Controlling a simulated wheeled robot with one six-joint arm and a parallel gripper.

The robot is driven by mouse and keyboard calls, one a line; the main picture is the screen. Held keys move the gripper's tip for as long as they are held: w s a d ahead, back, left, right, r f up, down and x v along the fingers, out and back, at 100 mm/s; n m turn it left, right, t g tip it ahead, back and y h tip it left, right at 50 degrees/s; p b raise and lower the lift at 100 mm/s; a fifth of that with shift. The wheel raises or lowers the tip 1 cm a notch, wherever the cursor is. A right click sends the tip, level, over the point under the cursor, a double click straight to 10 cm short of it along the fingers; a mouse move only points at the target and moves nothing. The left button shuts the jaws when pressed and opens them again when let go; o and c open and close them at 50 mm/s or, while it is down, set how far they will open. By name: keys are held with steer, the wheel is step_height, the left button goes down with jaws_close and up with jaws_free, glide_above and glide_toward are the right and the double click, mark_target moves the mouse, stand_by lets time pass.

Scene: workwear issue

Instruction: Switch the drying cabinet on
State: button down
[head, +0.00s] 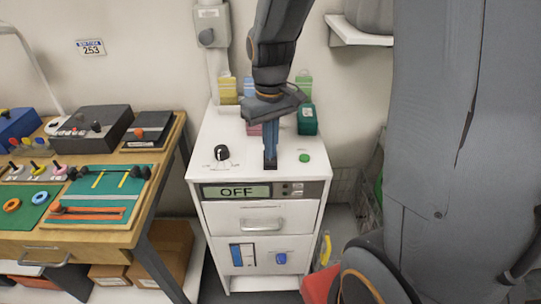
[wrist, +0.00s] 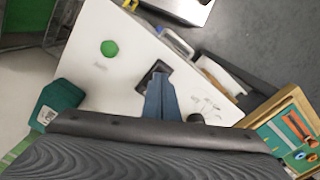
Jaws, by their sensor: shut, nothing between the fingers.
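The white drying cabinet (head: 225,150) stands in the middle of the head view, its front display (head: 237,191) reading OFF. On its top are a black rotary knob (head: 222,153) at the left, a small black control (head: 270,167) in the middle and a green button (head: 305,157) at the right. My gripper (head: 270,155) points down, shut and empty, with its blue fingertips at the black control. The wrist view shows the fingertips (wrist: 158,85) overlapping the black control (wrist: 153,70); I cannot tell whether they touch. The green button (wrist: 109,48) is clear of them.
A teal box (head: 307,120) and several coloured cards stand at the cabinet's back edge. A wooden workbench (head: 165,150) with switches and panels is at the left. A wall shelf (head: 358,36) is at the upper right. The cabinet's front has a drawer handle (head: 261,225).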

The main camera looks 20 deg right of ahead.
steer(key=shift+f, duration=0.65)
steer(key=shift+r, duration=0.1)
stand_by(0.3)
step_height(320, 180, up, 7)
steer(key=p, duration=0.6)
steer(key=shift+s, duration=0.15)
stand_by(0.5)
